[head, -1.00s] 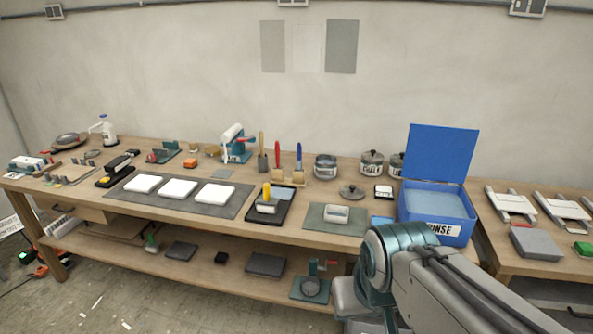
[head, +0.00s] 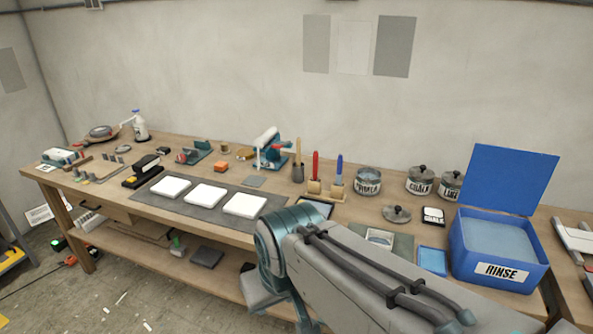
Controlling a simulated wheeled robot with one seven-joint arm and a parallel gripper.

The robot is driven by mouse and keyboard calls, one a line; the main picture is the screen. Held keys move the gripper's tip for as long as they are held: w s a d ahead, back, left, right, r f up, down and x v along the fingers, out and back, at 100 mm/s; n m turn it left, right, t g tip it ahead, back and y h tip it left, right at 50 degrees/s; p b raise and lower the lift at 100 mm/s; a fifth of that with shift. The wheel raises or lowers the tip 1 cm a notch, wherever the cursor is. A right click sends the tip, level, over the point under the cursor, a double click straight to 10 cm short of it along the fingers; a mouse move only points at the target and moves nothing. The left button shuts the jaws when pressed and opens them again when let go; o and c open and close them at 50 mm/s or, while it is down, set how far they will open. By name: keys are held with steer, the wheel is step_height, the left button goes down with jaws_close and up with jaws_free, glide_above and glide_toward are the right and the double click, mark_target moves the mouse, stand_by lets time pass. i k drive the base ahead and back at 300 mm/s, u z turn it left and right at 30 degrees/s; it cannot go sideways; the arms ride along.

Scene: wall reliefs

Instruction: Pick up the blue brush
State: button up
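The blue brush (head: 339,170) stands upright in a small wooden holder toward the back of the workbench, handle up. A red-handled brush (head: 315,167) stands upright in a similar holder just to its left. My arm reaches in from the lower right, over the bench's front edge. It is well in front of the blue brush and apart from it. The end of the arm points down, and the gripper's fingers are not visible, being hidden behind the arm or below the picture.
An open blue rinse bin (head: 500,250) stands at the right. Labelled jars (head: 367,181) and a loose lid (head: 397,214) are right of the brush. Three white slabs (head: 205,195) lie on a dark mat. A roller press (head: 270,148) stands left of the brushes.

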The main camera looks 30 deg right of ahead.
mark_target(340, 161)
steer(key=u, duration=0.05)
steer(key=i, duration=0.75)
steer(key=z, duration=0.85)
steer(key=i, duration=0.75)
steer(key=z, duration=0.8)
